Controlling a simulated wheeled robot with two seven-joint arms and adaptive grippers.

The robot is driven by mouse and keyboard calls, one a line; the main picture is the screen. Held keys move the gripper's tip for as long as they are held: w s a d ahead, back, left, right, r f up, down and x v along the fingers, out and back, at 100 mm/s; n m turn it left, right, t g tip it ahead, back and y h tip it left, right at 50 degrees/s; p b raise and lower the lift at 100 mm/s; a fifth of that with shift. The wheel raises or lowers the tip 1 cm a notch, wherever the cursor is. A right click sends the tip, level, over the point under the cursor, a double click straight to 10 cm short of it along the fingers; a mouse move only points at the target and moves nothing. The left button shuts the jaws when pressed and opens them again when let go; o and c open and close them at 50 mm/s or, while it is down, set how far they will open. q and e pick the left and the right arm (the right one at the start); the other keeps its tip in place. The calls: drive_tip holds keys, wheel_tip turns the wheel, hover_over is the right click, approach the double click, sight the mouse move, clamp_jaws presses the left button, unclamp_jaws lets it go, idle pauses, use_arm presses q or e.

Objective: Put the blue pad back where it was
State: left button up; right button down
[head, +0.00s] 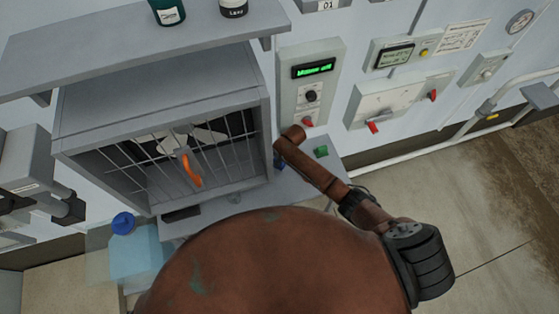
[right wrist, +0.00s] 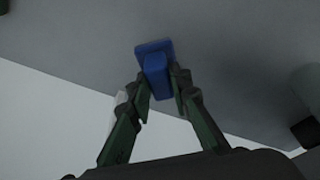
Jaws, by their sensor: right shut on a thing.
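The blue pad (right wrist: 154,50) shows in the right wrist view as a flat blue plate with a raised block. My right gripper (right wrist: 160,80) is shut on the block, with one dark green finger on each side. A grey surface (right wrist: 230,60) fills the view behind the pad. I cannot tell whether the pad touches it. In the head view my brown right arm reaches toward the bench beside the barred cabinet, and its gripper is not clearly seen. A small blue patch (head: 279,163) shows by the cabinet's right edge; I cannot tell whether it is the pad. My left gripper is not in view.
The barred cabinet (head: 160,105) with an orange handle (head: 191,170) stands left of the arm. A green block (head: 321,151) is on the grey bench. A control panel (head: 311,85) and switch boxes (head: 400,98) are on the wall. A blue-capped container (head: 135,253) stands lower left.

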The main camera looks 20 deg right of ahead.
drive_tip(key=c, duration=1.8)
unclamp_jaws()
drive_tip(key=shift+s+f, duration=0.1)
drive_tip(key=shift+o, duration=0.2)
drive_tip(key=v, duration=1.2)
